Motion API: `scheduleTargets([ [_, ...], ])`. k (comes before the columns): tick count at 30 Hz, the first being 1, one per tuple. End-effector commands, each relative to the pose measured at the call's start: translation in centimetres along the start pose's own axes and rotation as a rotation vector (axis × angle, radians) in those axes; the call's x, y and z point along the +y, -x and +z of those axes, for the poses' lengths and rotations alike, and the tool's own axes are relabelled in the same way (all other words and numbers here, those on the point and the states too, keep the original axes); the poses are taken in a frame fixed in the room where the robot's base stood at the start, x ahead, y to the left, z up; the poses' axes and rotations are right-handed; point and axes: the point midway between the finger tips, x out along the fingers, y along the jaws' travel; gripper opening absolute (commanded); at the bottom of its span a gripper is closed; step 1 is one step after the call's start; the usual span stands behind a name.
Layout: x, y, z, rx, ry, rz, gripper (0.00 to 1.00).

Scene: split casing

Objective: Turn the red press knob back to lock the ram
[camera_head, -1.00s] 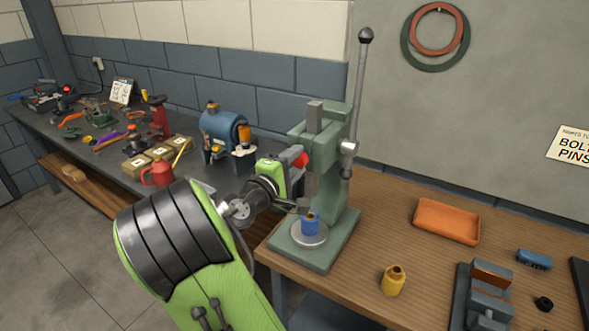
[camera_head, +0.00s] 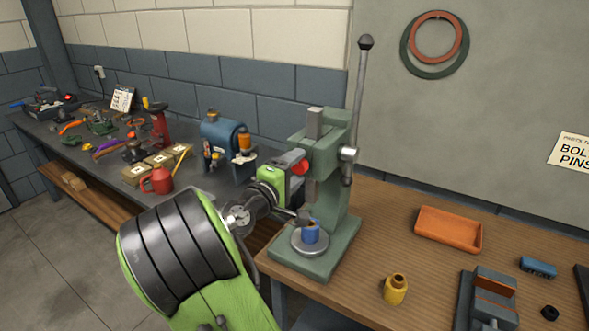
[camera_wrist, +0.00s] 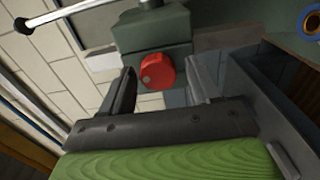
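The green arbor press (camera_head: 335,225) stands upright on the wooden bench. Its red press knob (camera_head: 301,167) sits on the head's left side. In the wrist view the round red knob (camera_wrist: 157,72) faces me, with a small pale dot left of its middle. My gripper (camera_head: 292,170) is beside the press head. In the wrist view my gripper (camera_wrist: 162,88) is open, with one dark finger on each side of the knob and visible gaps. The ram (camera_head: 313,140) shows in the press head. A blue part (camera_head: 310,232) stands on the round press plate (camera_head: 310,242).
The press lever (camera_head: 361,90) rises from the head's right side. A yellow bottle-like part (camera_head: 395,289), an orange tray (camera_head: 448,229) and a grey vise-like fixture (camera_head: 488,298) are on the bench to the right. A red can (camera_head: 157,180) stands on the left bench.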

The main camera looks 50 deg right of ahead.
Motion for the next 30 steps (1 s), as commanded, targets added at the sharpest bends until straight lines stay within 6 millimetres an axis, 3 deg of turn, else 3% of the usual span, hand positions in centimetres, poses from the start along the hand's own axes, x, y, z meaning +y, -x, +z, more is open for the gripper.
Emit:
scheduleTargets([
  [11,0.1,0.6,-0.1,0.003,0.001,0.001,0.67],
  [14,0.0,2.6,-0.2,0.008,0.001,0.001,0.67],
  [24,0.1,12.0,-0.2,0.009,0.004,0.002,0.67],
  [30,0.2,15.1,-0.1,0.005,0.002,0.003,0.67],
])
